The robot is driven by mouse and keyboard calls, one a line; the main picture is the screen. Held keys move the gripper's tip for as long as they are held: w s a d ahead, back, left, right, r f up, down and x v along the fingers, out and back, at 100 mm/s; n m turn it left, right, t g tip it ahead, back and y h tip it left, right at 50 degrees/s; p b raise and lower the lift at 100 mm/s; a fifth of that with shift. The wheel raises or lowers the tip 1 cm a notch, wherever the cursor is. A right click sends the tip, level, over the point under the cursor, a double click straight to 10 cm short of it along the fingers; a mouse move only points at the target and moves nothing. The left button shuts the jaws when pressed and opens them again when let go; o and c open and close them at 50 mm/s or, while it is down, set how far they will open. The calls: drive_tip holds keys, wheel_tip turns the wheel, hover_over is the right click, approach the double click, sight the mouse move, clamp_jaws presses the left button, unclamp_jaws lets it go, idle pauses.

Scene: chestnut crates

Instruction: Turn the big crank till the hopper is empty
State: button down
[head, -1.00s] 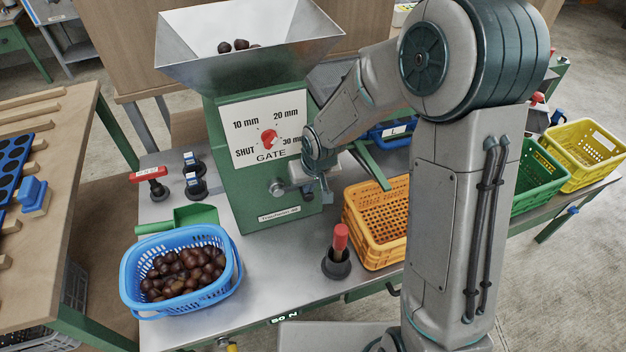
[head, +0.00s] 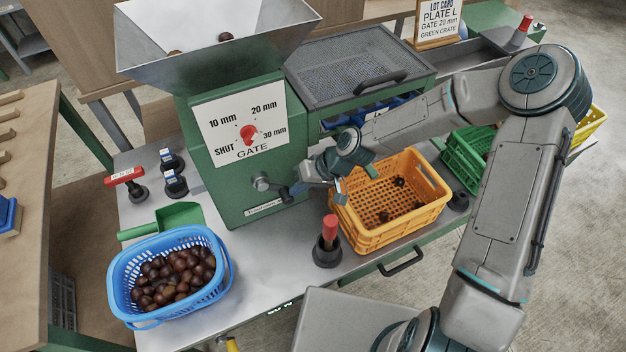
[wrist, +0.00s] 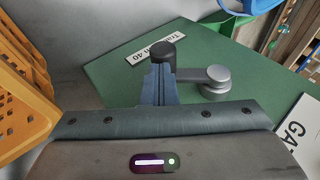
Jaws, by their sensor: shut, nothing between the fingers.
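The crank on the front of the green machine (head: 232,205) has a round grey hub (head: 262,184) and a short arm. In the wrist view, its black handle knob (wrist: 162,49) is at the arm's end. My gripper (wrist: 160,82) is shut with nothing between its fingers, its tips right at the knob; contact is unclear. In the head view my gripper (head: 302,186) is beside the crank. The metal hopper (head: 225,60) on top shows two chestnuts (head: 225,37); its bottom is partly hidden. The red gate knob (head: 249,133) sits on the white dial; its setting is hard to read.
An orange crate (head: 375,238) holding several chestnuts stands right of the machine. A blue basket (head: 128,290) full of chestnuts stands left. A red-topped plunger (head: 328,240) stands in front. A green crate (head: 462,165) and a lot card (head: 438,22) are farther right.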

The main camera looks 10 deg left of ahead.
sight(293, 200)
drive_tip(key=shift+s+a+f+b, duration=0.2)
drive_tip(key=shift+f+b, duration=0.3)
drive_tip(key=shift+f, duration=0.2)
drive_tip(key=shift+s+a+f+b, duration=0.15)
drive_tip(key=shift+a+f+b, duration=0.1)
drive_tip(key=shift+f+b, duration=0.35)
drive_tip(key=shift+s+a+f+b, duration=0.2)
drive_tip(key=shift+f+b, duration=0.2)
drive_tip(key=shift+f, duration=0.35)
drive_tip(key=shift+a, duration=0.1)
